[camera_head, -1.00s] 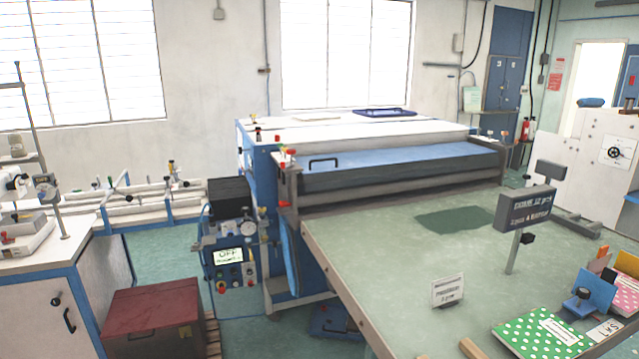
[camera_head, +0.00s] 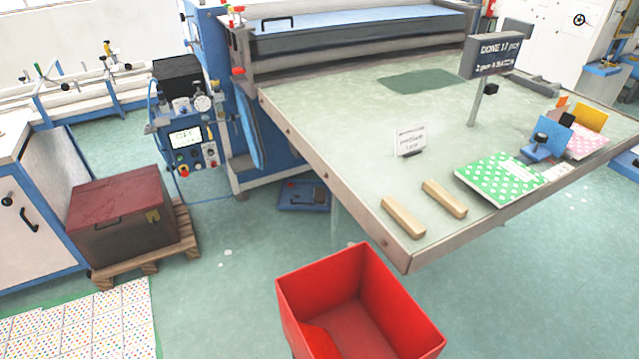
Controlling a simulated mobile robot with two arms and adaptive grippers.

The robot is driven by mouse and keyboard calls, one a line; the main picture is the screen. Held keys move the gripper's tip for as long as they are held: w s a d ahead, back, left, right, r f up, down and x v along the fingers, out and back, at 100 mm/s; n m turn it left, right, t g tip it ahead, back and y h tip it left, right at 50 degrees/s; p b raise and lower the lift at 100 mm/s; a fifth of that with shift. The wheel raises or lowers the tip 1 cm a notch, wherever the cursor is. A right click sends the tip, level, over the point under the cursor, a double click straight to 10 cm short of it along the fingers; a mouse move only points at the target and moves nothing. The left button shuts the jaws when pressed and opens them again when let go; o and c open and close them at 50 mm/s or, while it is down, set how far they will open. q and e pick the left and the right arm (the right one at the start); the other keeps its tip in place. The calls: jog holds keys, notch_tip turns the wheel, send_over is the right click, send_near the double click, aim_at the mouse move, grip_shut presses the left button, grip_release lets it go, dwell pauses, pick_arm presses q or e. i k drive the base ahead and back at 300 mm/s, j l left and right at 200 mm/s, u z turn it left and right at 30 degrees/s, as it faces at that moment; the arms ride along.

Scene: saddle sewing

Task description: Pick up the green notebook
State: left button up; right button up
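The green notebook (camera_head: 490,183) has white dots and a pale label. It lies flat on the front right part of the big green-topped table (camera_head: 340,120), close to the table's front edge. A blue stand (camera_head: 548,141) is just behind it to the right. Neither of my grippers is in view.
Two wooden blocks (camera_head: 444,198) (camera_head: 403,217) lie left of the notebook. A small sign (camera_head: 410,142) and a dark sign on a post (camera_head: 477,97) stand behind. A pink notebook (camera_head: 588,142) is further right. A red bin (camera_head: 300,305) stands before the table's front corner.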

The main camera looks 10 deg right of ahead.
aim_at(502, 178)
jog(key=z, duration=1.3)
